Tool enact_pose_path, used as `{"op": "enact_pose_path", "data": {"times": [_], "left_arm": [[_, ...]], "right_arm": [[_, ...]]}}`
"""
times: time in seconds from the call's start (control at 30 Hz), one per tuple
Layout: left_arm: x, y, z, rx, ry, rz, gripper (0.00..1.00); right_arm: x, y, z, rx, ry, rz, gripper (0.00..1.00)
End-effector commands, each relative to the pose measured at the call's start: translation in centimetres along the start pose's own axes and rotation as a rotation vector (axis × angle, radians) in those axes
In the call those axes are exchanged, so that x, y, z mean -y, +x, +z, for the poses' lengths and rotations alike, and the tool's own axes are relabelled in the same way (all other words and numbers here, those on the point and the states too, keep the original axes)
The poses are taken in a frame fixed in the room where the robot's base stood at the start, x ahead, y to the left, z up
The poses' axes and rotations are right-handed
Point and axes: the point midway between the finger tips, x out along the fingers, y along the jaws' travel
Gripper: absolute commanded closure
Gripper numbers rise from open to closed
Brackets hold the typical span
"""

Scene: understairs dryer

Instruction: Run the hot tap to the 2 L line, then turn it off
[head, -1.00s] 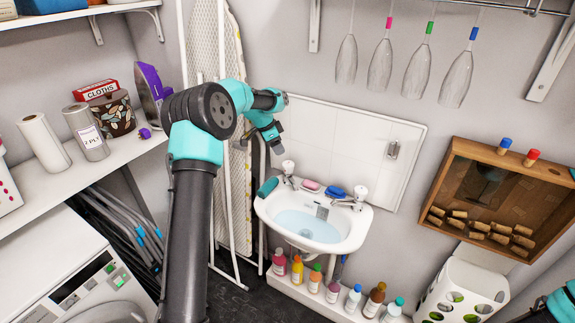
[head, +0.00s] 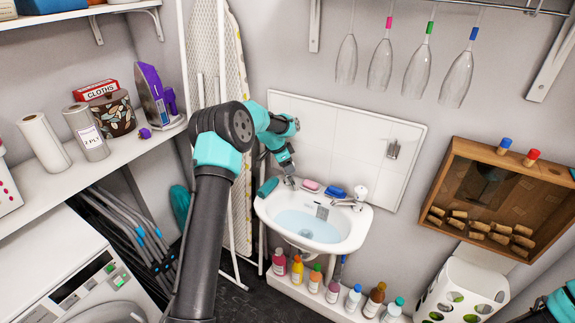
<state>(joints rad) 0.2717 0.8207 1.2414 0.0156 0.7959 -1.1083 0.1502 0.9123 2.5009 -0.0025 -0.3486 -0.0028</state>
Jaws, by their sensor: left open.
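The white basin (head: 349,239) is on the wall at the centre, with pale blue water (head: 308,226) in it. A 2 L line cannot be made out at this size. The right tap (head: 359,195) has a white head and a chrome spout. The left tap (head: 291,182) shows only its chrome lower part; its white head is hidden behind my left gripper. My left gripper (head: 287,166) is open and points down at the left tap. Whether its fingers are around the head or touching it cannot be told. Which tap is hot cannot be read. My right gripper is out of frame.
A pink soap (head: 311,185), a blue soap (head: 334,191) and a teal item (head: 267,187) lie on the basin's back rim. Several bottles (head: 333,291) stand below. Hanging glasses (head: 418,72) are at upper right. An ironing board (head: 238,215) leans behind my left arm.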

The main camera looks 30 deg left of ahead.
Motion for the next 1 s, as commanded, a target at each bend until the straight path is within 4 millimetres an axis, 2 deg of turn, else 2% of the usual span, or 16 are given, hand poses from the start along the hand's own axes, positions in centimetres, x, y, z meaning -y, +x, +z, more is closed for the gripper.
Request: {"op": "enact_pose_path", "data": {"times": [0.03,0.4,0.73,1.0], "left_arm": [[0.00,-0.01,0.00,0.000,0.000,0.000,0.38],[0.00,-0.04,0.00,0.000,0.000,0.000,0.71],[-0.03,-0.07,0.01,0.001,-0.033,-0.014,0.71],[-0.08,-0.12,0.01,0.000,-0.148,-0.062,0.71]], "right_arm": [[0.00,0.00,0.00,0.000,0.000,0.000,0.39],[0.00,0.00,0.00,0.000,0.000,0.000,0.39],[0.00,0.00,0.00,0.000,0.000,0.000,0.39],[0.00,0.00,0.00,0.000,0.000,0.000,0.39]]}}
